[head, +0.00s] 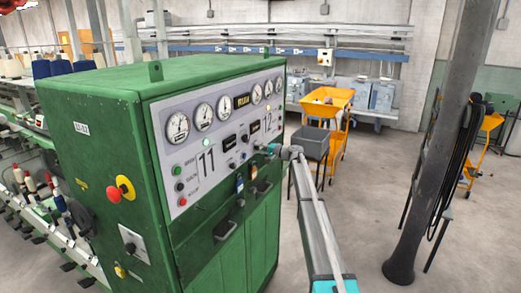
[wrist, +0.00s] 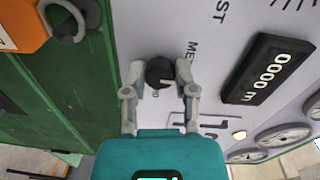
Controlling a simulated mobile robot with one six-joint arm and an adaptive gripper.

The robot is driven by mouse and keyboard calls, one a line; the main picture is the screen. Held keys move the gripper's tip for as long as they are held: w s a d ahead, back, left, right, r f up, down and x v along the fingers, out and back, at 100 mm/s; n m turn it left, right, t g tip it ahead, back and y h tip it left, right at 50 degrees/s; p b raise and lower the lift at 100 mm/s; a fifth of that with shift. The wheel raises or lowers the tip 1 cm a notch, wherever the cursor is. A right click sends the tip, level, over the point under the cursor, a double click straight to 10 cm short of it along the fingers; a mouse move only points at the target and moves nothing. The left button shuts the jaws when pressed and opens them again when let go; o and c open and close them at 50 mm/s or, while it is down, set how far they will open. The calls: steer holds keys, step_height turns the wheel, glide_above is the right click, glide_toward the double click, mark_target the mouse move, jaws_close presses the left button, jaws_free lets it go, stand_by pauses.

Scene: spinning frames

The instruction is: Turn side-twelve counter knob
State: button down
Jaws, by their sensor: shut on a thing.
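The counter knob (wrist: 160,71) is a small round black knob with a light pointer mark, on the pale panel in the wrist view. My gripper (wrist: 159,80) has one grey finger on each side of it and is shut on it. A black counter display (wrist: 268,68) reading "0000 m" is to the right of the knob in the wrist view. In the head view, my gripper (head: 273,149) is at the lower right of the panel (head: 218,143), below the "12" label (head: 268,120). The knob itself is hidden there.
The green cabinet (head: 95,110) carries the panel, with gauges above and handles below. In the wrist view, a grey ring-shaped part (wrist: 65,20) and an orange piece (wrist: 18,25) are at the upper left.

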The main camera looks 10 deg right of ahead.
steer(key=shift+s+a, duration=0.15)
steer(key=shift+s, duration=0.05)
steer(key=shift+c, duration=2.2)
jaws_free()
steer(key=shift+w, duration=0.1)
